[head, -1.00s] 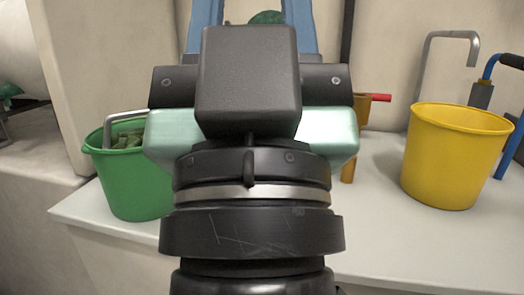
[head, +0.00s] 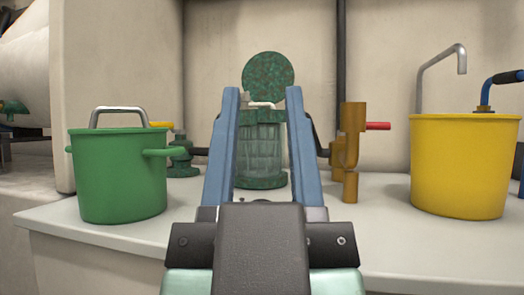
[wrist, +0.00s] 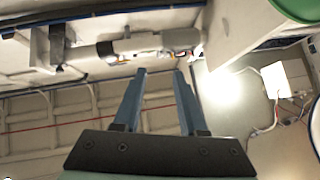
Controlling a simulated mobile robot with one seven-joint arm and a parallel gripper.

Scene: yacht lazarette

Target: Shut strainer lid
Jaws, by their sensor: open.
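The strainer (head: 262,155) stands on the white counter, with a clear ribbed body and a speckled green base. Its round speckled green lid (head: 268,76) stands upright above the body, so the strainer is open. A pale bent handle shows at the body's top, below the lid. My gripper (head: 262,92) is open and empty in front of the strainer, its two blue fingers apart on either side of it in the head view. I cannot tell the depth gap. The open fingers also show in the wrist view (wrist: 158,70), but the strainer does not.
A green pot (head: 120,178) stands on the counter (head: 330,225) at left, a yellow bucket (head: 462,170) at right. A brass valve (head: 352,140) with a red handle is close right of the strainer. Dark pipes and a green fitting (head: 180,158) are at its left.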

